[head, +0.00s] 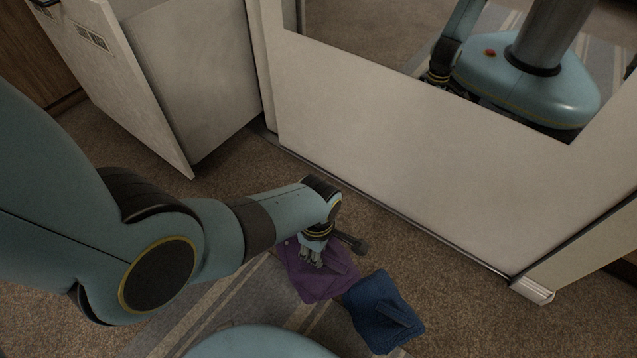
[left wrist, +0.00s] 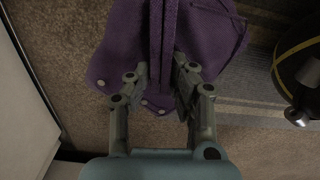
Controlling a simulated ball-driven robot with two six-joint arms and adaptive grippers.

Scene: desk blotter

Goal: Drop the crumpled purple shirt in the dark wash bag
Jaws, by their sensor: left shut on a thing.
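The crumpled purple shirt (head: 309,285) lies low at the floor, partly over the edge of a striped grey rug. My left gripper (head: 313,257) reaches down onto it from above. In the left wrist view the left gripper (left wrist: 162,80) is shut on a raised fold of the purple shirt (left wrist: 120,45), with the fold running between the fingers. The rest of the shirt spreads out on both sides. No dark wash bag can be made out in either view. My right gripper is not in view.
A folded dark blue cloth (head: 380,305) lies right beside the shirt. A white panel with a mirror (head: 380,32) stands behind, reflecting my body. A pale open door (head: 190,75) stands at upper left. Brown carpet (head: 480,318) is clear at lower right.

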